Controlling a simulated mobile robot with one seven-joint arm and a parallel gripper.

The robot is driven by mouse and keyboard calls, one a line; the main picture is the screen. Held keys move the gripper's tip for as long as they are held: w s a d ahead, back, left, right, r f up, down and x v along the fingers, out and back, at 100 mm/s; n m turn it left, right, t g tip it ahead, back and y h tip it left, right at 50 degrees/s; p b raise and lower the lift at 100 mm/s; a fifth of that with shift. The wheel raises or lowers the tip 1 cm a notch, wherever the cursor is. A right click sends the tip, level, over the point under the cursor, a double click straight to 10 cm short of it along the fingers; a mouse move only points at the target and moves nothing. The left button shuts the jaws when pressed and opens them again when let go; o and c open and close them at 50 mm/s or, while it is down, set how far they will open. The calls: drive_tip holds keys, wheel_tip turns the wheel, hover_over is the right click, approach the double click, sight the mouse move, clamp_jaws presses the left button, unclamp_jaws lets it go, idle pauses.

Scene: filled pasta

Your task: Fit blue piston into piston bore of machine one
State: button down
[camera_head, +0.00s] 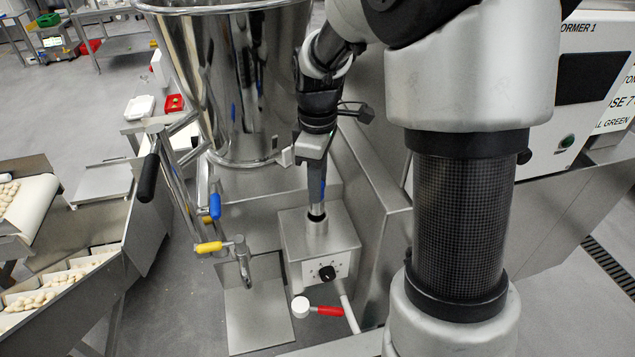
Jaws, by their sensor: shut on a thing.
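My gripper (313,147) is above the steel box in the middle of the view, pointing down. It is shut on the blue piston (316,182), a long bluish-grey shaft that hangs nearly upright below the jaws. The piston bore (317,225) is a short round collar on top of the steel machine box (330,245), which has a black dial on its front. The piston's dark lower end is at the mouth of the collar. I cannot tell how far inside it is. My arm hides part of the scene on the right.
A large steel hopper (215,90) stands behind. Blue (215,206) and yellow (208,247) handles are left of the box, and a red-handled lever (328,311) is in front. A conveyor with pasta pieces (60,280) is at left. A labelled control panel (590,85) is at right.

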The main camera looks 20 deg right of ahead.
drive_tip(key=shift+f+b, duration=1.8)
drive_tip(key=shift+f, duration=0.9)
idle(1.1)
drive_tip(key=c, duration=1.2)
unclamp_jaws()
drive_tip(key=shift+o, duration=0.2)
drive_tip(key=shift+r, duration=0.15)
drive_tip(key=shift+r+p, duration=2.75)
drive_tip(key=shift+r, duration=0.6)
